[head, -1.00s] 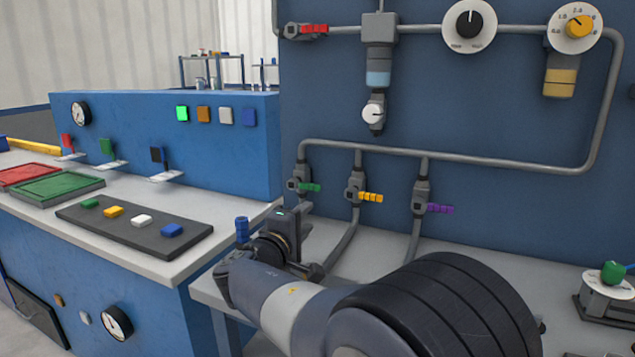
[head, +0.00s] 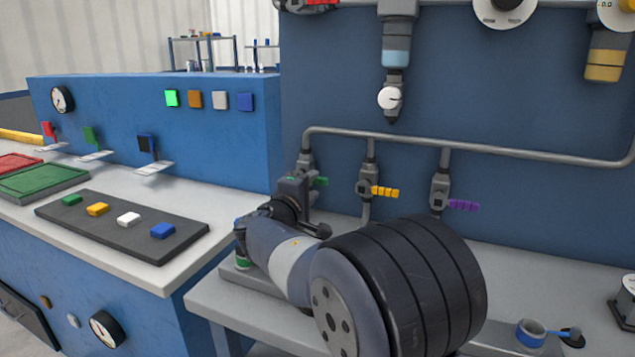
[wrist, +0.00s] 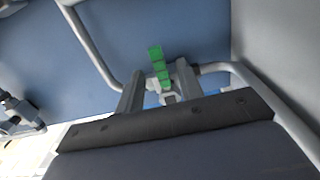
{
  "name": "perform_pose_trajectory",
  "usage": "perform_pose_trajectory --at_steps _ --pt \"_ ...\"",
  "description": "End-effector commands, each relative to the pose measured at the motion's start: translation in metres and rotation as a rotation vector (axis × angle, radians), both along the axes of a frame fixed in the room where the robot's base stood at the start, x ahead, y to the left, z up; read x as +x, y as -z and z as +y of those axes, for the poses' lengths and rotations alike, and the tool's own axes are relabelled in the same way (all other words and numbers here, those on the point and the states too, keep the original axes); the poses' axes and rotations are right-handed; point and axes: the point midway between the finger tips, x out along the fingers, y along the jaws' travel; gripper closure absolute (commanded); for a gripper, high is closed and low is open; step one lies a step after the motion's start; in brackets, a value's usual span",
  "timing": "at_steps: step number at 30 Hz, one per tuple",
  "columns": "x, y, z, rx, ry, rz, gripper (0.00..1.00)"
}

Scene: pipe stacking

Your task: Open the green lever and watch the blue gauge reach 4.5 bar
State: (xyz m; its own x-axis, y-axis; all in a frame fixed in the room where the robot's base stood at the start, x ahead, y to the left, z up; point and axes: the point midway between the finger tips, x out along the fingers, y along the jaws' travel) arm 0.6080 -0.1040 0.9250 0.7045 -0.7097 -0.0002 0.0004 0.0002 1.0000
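The green lever (head: 320,182) sits on the left valve of the wall pipe, just beyond my wrist in the head view. In the wrist view the green lever (wrist: 158,66) stands between the lines of my two fingers. My gripper (wrist: 160,72) is open, with a gap on both sides of the lever; I cannot tell how deep the lever lies between the fingers. In the head view my wrist hides the fingers and part of the valve. I cannot make out for sure which dial is the blue gauge; a blue-rimmed round piece (head: 531,333) stands at the bottom right, its face unreadable.
Valves with a yellow lever (head: 385,192) and a purple lever (head: 463,205) are to the right. A small white gauge (head: 389,98) hangs above. The blue console (head: 215,135) with colored buttons and levers stands at left. Bench room is free at right.

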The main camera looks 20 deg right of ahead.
Motion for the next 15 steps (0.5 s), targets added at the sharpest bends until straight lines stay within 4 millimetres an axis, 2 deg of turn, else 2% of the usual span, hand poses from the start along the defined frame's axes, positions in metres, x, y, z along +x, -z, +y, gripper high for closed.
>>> perform_pose_trajectory --at_steps 1,6,15 --pt "0.007 0.001 -0.008 -0.001 0.004 0.001 0.65" --pt "0.023 0.000 -0.023 0.001 0.001 -0.001 0.65" --pt "0.030 0.000 -0.031 0.000 0.000 0.000 0.65"
